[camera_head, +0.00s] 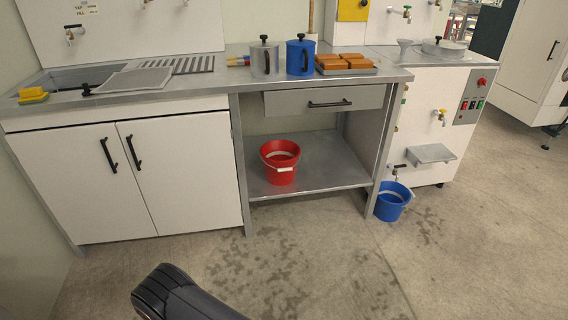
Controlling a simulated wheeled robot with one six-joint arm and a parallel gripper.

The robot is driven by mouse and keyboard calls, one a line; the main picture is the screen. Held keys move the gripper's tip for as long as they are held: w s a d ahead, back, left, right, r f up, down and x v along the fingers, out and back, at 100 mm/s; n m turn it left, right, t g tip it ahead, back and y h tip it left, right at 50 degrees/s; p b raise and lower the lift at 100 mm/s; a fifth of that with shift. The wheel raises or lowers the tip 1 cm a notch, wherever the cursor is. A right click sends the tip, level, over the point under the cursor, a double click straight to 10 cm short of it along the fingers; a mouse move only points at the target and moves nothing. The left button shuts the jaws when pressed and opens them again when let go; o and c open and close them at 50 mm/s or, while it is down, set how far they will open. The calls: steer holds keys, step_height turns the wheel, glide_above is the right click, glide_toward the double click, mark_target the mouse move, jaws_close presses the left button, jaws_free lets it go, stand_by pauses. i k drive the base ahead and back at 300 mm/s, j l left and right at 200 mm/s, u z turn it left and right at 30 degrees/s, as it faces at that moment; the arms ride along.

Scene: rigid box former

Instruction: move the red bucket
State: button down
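The red bucket (280,166) stands upright on the grey lower shelf (325,172) of the metal counter, under the drawer. It has a pale handle or grip across its front, and its open top faces up. A dark part of my own arm (178,292) shows at the bottom edge, well apart from the bucket, over the floor. My gripper's fingers cannot be made out, so I cannot tell how it stands.
A blue bucket (393,201) stands on the floor right of the shelf, below a tap. A closed drawer (325,101) and the counter top (215,82) overhang the red bucket. White cupboard doors (185,170) are at left. The wet-spotted floor (300,250) in front is clear.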

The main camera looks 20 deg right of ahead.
mark_target(279, 157)
steer(key=i+z, duration=0.2)
steer(key=z, duration=0.2)
steer(key=i+j+z, duration=0.15)
steer(key=z, duration=0.3)
steer(key=i+j+z, duration=0.1)
steer(key=z, duration=0.3)
steer(key=i+j+z, duration=0.1)
steer(key=j+z, duration=0.35)
steer(key=i+j, duration=0.1)
steer(key=j, duration=0.25)
steer(key=i+j+z, duration=0.1)
steer(key=j, duration=0.2)
steer(key=i+j, duration=0.15)
steer(key=j, duration=0.2)
steer(key=i+j+z, duration=0.15)
steer(key=j, duration=0.15)
steer(key=k, duration=0.05)
